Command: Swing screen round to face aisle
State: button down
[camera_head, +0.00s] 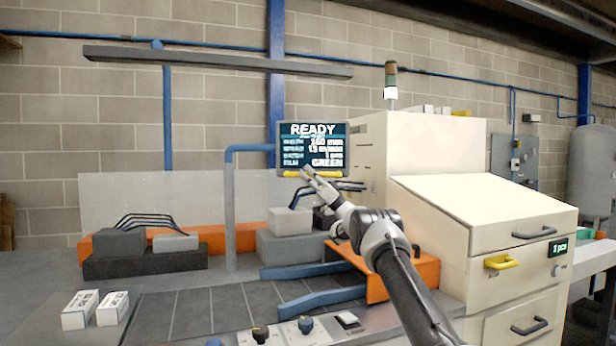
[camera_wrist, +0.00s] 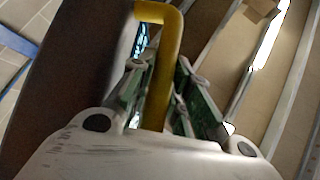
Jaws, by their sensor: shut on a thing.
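The screen (camera_head: 312,146) hangs on a blue and grey post (camera_head: 230,200) and shows READY with lines of text. Its face is turned toward my head camera. A yellow handle bar (camera_head: 296,174) runs along its lower edge. My gripper (camera_head: 306,176) is at this lower edge. In the wrist view the yellow handle (camera_wrist: 164,70) passes between the fingers of my gripper (camera_wrist: 158,85), which is shut on it. A dark panel, likely part of the screen, fills the left of the wrist view.
A cream cabinet (camera_head: 480,215) with a yellow handle (camera_head: 501,262) stands close on the right of my arm. Blue guide rails (camera_head: 315,270) and an orange block (camera_head: 405,275) lie under it. Two white boxes (camera_head: 80,310) sit at the front left. A signal lamp (camera_head: 391,85) stands behind.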

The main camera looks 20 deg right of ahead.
jog(key=c, duration=1.3)
grip_release()
jog(key=v, duration=0.7)
jog(key=shift+d+f, duration=0.1)
jog(key=shift+f, duration=0.1)
